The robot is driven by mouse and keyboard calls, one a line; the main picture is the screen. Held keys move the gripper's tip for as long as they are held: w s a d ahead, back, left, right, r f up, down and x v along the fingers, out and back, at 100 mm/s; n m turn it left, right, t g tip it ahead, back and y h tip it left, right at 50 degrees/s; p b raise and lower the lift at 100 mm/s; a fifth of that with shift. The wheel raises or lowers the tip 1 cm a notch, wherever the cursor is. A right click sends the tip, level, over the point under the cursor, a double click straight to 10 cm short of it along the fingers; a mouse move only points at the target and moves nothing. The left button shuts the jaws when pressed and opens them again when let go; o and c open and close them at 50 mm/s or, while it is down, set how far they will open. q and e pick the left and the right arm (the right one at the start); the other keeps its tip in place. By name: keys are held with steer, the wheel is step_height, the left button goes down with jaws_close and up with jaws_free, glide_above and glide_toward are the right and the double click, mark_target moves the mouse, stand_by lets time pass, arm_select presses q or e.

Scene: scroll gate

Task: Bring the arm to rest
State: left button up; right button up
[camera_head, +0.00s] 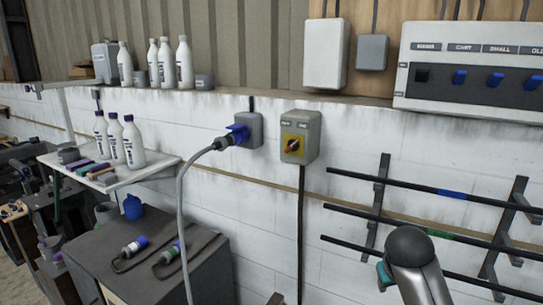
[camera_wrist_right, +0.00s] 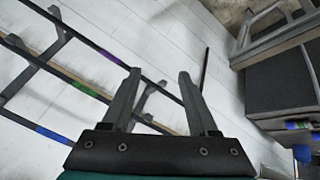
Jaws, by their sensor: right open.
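My right arm (camera_head: 415,275) comes up from the bottom right in the head view, with its dark rounded joint in front of the lower wall. A teal part of my right gripper (camera_head: 383,274) shows beside that joint; its fingers are hidden there. My left gripper is in neither view.
A wall rack with dark bars (camera_head: 440,192) stands close behind my right arm. A rotary switch box (camera_head: 300,138) and a socket with a blue plug (camera_head: 238,134) are on the wall. A dark cabinet (camera_head: 205,275) carries loose plugs. A shelf (camera_head: 150,169) holds bottles.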

steer(key=s+a+f+n+g+y, duration=0.1)
steer(key=s+a+f, duration=0.2)
steer(key=s+f, duration=0.35)
steer(key=s+a+f+y, duration=0.1)
steer(key=s+a+f, duration=0.25)
steer(key=s, duration=0.55)
steer(key=s+a+f+g+y, duration=0.15)
steer(key=s+a, duration=0.25)
steer(key=s, duration=1)
step_height(320, 180, down, 31)
steer(key=b, duration=1.1)
steer(key=s+d+f+b, duration=0.1)
steer(key=s+f+b, duration=0.3)
steer(key=f, duration=0.5)
steer(key=s+d+f+g+b, duration=0.1)
steer(key=s+f+b, duration=0.2)
steer(key=s+f, duration=0.4)
steer(key=s+f+n+g+b, duration=0.1)
steer(key=s+f+b, duration=0.3)
steer(key=f, duration=0.7)
steer(key=shift+s+d+f+b, duration=0.15)
steer(key=shift+s+d+b, duration=0.25)
steer(key=shift+s, duration=0.35)
